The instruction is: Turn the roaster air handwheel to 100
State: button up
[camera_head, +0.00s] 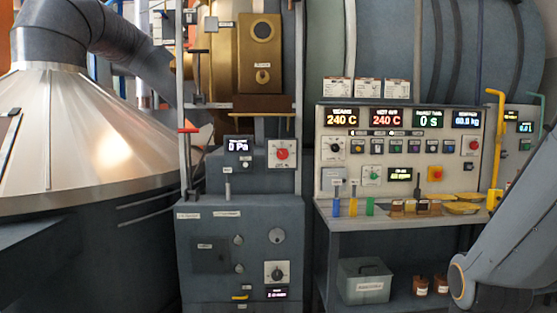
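I cannot tell for sure which control is the roaster air handwheel. A red round knob (282,153) sits on a white plate at the middle, right of a display (238,146) that reads 0 Pa. A black round knob (277,272) sits on a white plate on the lower cabinet, above a small display too small to read. The labels nearby are too small to read. My gripper is not in view. A dark grey arm link, which looks like mine, fills the lower right corner, apart from these knobs.
A control panel (345,178) with lit displays and several buttons stands right of middle. Its shelf holds small colored containers and yellow dishes (462,208). A grey box (364,281) sits below. A yellow upright bar (497,150) stands at right. A large metal cone (75,130) fills the left.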

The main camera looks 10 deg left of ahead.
aim_at(282, 154)
jog(key=u, duration=0.8)
jog(key=i, duration=1.95)
jog(key=z, duration=0.85)
